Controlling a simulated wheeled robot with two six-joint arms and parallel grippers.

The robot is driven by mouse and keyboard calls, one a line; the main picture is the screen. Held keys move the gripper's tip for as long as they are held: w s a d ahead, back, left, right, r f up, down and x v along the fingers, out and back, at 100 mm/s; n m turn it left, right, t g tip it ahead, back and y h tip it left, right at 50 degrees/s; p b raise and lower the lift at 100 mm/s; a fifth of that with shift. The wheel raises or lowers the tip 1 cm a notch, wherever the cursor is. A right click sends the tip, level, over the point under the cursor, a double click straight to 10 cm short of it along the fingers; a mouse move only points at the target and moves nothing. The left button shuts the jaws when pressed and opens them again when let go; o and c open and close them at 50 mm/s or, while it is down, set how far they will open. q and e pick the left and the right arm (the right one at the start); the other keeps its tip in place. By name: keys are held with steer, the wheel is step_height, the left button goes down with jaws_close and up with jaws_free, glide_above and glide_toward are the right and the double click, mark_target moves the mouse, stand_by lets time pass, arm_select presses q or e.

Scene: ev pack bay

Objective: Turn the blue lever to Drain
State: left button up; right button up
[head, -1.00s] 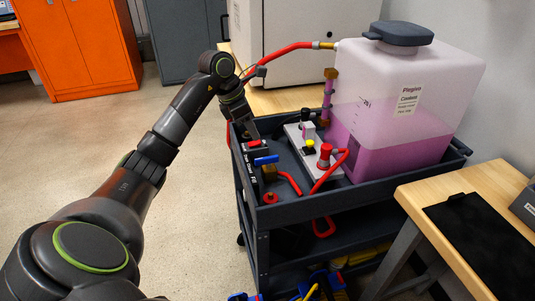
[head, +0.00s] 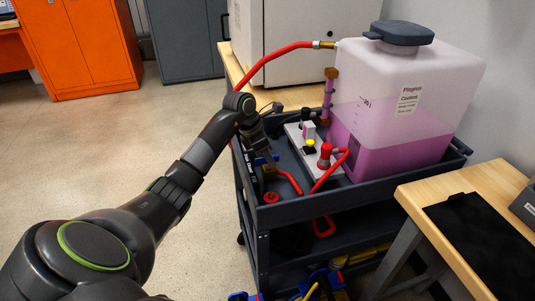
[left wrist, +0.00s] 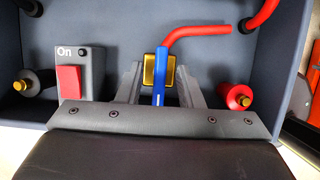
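The blue lever (left wrist: 160,82) sits on a brass valve body (left wrist: 150,68), and a red hose (left wrist: 215,30) leads off behind it. In the left wrist view the lever points toward the gripper base. My left gripper (left wrist: 160,88) is open, with one finger on each side of the lever; I cannot tell whether either finger touches it. No Drain mark is readable. My right gripper is not in view.
A red switch (left wrist: 70,80) marked On is left of the lever, and a red cap (left wrist: 233,96) is right. The cart (head: 290,213) also carries a pump block (head: 310,145) and a tank of pink coolant (head: 400,110). A wooden bench (head: 430,205) stands right.

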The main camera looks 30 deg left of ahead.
arm_select(q)
jaws_close()
